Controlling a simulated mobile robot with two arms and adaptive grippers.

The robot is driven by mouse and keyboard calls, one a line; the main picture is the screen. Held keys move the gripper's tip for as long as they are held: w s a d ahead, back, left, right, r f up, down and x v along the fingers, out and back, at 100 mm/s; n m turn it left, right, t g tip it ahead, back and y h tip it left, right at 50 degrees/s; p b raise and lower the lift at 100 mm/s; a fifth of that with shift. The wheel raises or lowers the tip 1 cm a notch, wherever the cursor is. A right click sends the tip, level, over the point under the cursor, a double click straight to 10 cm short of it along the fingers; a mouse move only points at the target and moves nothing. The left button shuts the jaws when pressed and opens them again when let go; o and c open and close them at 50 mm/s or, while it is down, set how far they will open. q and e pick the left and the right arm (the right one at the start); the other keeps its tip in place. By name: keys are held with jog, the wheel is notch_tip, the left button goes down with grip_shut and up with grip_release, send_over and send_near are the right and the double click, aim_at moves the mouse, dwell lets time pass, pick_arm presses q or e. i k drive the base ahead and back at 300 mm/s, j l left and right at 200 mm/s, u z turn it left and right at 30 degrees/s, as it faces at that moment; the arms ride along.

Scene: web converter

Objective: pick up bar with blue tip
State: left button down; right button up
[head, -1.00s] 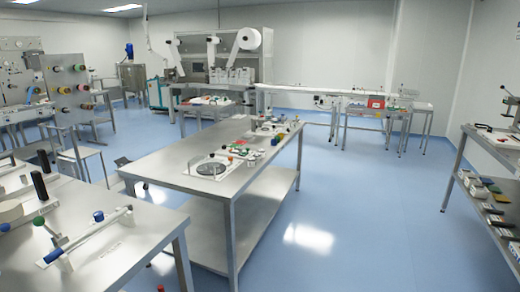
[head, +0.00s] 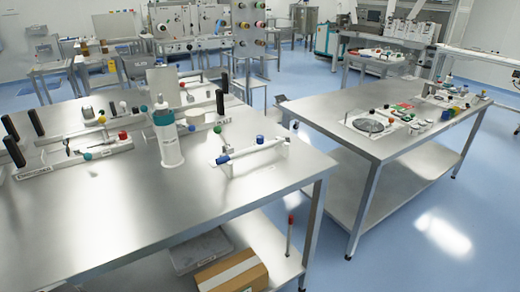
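A light, slim bar with a blue tip (head: 250,153) lies across a low fixture near the right edge of the near steel table (head: 150,222). Its blue end (head: 222,159) points left and slightly toward me. A blue knob (head: 260,139) shows just behind the bar. Neither of my grippers is in view, and nothing is seen touching the bar.
A white bottle with a teal top (head: 168,137) stands left of the bar. Fixtures with black handles (head: 38,122) stand farther left. The table's front is bare. A cardboard box (head: 232,271) sits on the lower shelf. A second steel table (head: 345,145) stands right, across an aisle.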

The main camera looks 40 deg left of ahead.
aim_at(223, 160)
jog(key=i+u, duration=0.15)
jog(key=u, duration=0.25)
jog(key=i+l+u, duration=0.1)
jog(key=u, duration=0.3)
jog(key=i+l+u, duration=0.1)
jog(key=u, duration=0.3)
